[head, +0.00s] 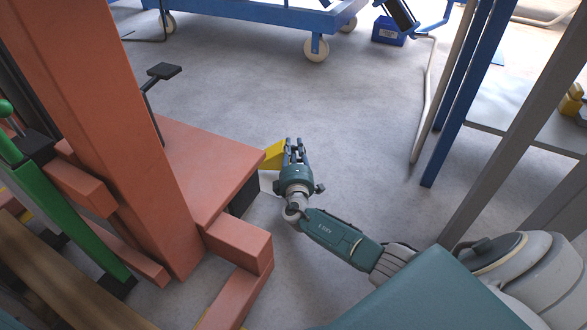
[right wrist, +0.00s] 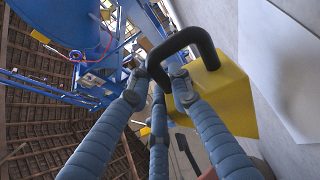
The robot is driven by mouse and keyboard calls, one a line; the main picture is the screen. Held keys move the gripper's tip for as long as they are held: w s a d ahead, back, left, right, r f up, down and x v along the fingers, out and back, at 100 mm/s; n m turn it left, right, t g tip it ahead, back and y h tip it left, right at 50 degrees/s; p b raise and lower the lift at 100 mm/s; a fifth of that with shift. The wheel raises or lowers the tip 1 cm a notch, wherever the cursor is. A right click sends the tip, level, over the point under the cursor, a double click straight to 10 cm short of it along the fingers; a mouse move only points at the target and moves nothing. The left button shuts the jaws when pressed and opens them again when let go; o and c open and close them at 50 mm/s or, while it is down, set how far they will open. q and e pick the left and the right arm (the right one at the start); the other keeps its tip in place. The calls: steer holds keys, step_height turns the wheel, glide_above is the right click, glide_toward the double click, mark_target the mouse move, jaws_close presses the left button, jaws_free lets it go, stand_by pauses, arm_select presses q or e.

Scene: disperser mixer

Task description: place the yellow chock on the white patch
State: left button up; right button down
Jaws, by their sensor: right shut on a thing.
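The yellow chock (head: 272,155) shows in the head view beside the tips of my right gripper (head: 294,146), at the corner of the red machine base. In the right wrist view the yellow chock (right wrist: 222,98) has a black bent handle (right wrist: 185,45). The fingers of my right gripper (right wrist: 160,92) are closed around that handle. A white patch (right wrist: 282,75) lies on the grey floor at the right of the wrist view, near the chock; I cannot tell the gap between them. My left gripper is not in view.
The red machine base (head: 210,165) and column (head: 100,120) stand left of my right gripper. Blue and grey posts (head: 455,95) rise at the right. A blue wheeled cart (head: 260,15) stands at the back. Grey floor (head: 345,110) between them is open.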

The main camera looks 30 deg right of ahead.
step_height(320, 180, down, 5)
steer(key=b, duration=0.3)
steer(key=shift+f+b, duration=0.15)
steer(key=shift+b, duration=0.15)
steer(key=c, duration=1.6)
jaws_free()
steer(key=shift+o, duration=0.2)
